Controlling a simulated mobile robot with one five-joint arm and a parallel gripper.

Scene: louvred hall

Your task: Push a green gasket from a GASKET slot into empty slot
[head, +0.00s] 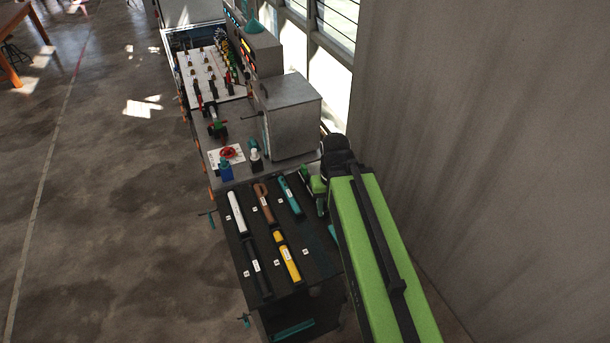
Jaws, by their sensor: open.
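The top bears long pieces in slots: white (237,212), brown (264,203), teal (290,196), black (257,266) and yellow (287,258). The lower right part of the top, beside the yellow piece, looks bare. The small white labels are too small to read.
A pale wall (480,150) stands close on the right. Open floor (110,200) lies left.

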